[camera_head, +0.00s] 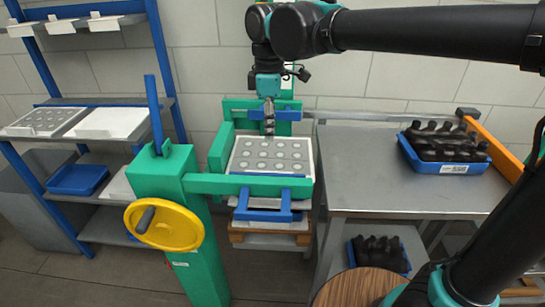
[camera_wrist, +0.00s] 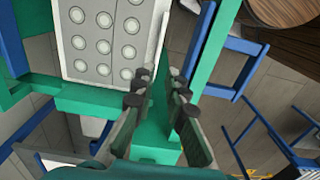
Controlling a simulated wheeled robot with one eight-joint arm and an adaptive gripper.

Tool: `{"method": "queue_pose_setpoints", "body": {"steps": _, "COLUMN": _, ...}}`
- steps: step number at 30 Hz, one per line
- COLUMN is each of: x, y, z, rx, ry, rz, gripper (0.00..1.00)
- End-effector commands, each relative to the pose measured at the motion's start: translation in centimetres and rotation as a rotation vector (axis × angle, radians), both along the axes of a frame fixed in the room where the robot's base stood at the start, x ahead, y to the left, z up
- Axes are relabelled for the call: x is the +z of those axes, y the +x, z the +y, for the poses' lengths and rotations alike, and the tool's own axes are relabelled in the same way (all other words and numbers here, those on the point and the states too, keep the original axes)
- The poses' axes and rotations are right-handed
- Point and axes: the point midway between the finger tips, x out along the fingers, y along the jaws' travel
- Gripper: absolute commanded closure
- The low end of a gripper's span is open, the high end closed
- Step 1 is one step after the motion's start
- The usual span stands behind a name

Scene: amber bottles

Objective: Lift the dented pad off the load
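The dented pad (camera_head: 270,155) is a pale grey slab with rows of round dents. It lies level inside a green press frame (camera_head: 250,184); it also shows at the upper left of the wrist view (camera_wrist: 103,72). My gripper (camera_head: 268,130) points down at the pad's far edge. In the wrist view the two dark fingers (camera_wrist: 160,76) stand apart with a narrow gap, near the pad's edge and over the green frame. Whether they touch the pad I cannot tell. Most of the load under the pad is hidden; pale layers and a wooden base (camera_head: 268,238) show below.
A yellow handwheel (camera_head: 165,225) is on the green post in front. A blue shelf rack at left holds another dented pad (camera_head: 45,122) and a white slab (camera_head: 108,122). A steel table (camera_head: 400,185) at right carries a blue crate (camera_head: 450,167) of dark bottles; its left part is clear.

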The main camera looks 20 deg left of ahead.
Motion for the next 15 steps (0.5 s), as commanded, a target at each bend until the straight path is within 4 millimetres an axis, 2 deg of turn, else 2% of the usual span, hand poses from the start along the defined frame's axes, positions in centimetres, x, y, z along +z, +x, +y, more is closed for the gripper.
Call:
{"method": "queue_pose_setpoints", "body": {"steps": 1, "x": -1.1, "y": 0.0, "z": 0.0, "rx": 0.0, "ry": 0.0, "rz": 0.0, "gripper": 0.87}}
{"method": "queue_pose_setpoints", "body": {"steps": 9, "x": -6.4, "y": 0.0, "z": 0.0, "rx": 0.0, "ry": 0.0, "rz": 0.0, "gripper": 0.87}}
{"method": "queue_pose_setpoints", "body": {"steps": 15, "x": -8.9, "y": 0.0, "z": 0.0, "rx": 0.0, "ry": 0.0, "rz": 0.0, "gripper": 0.87}}
